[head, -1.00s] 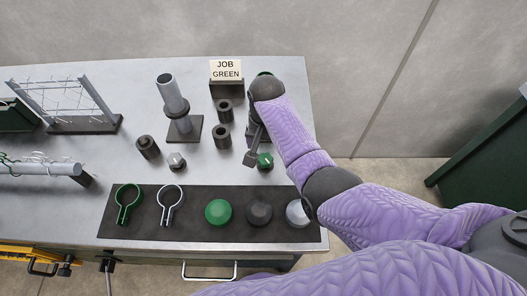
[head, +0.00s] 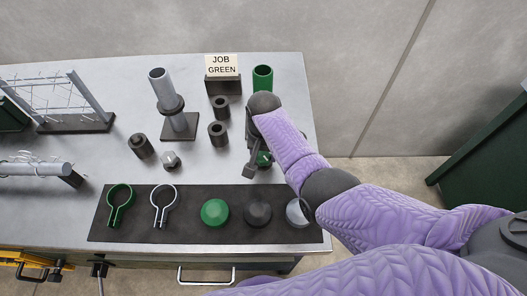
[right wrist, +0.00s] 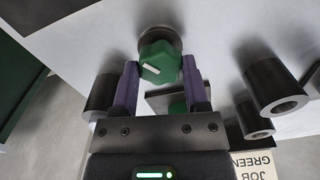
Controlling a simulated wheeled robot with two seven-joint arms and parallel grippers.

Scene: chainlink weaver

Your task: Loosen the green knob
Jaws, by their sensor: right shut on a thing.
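The green knob (head: 265,159) stands near the right side of the bench, partly hidden by my right gripper (head: 254,163) in the head view. In the right wrist view the knob (right wrist: 160,63) is a faceted green piece with a white mark on its face, on a dark round base. The fingers of my right gripper (right wrist: 160,80) are on either side of it, shut on it. My left gripper is not in view.
Behind the knob stand a green tube (head: 263,78), dark collars (head: 218,133) and a JOB GREEN sign (head: 222,66). A grey post (head: 161,90) stands left of them. In front, a dark mat (head: 185,227) holds clamps and round caps, including a green one (head: 215,212).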

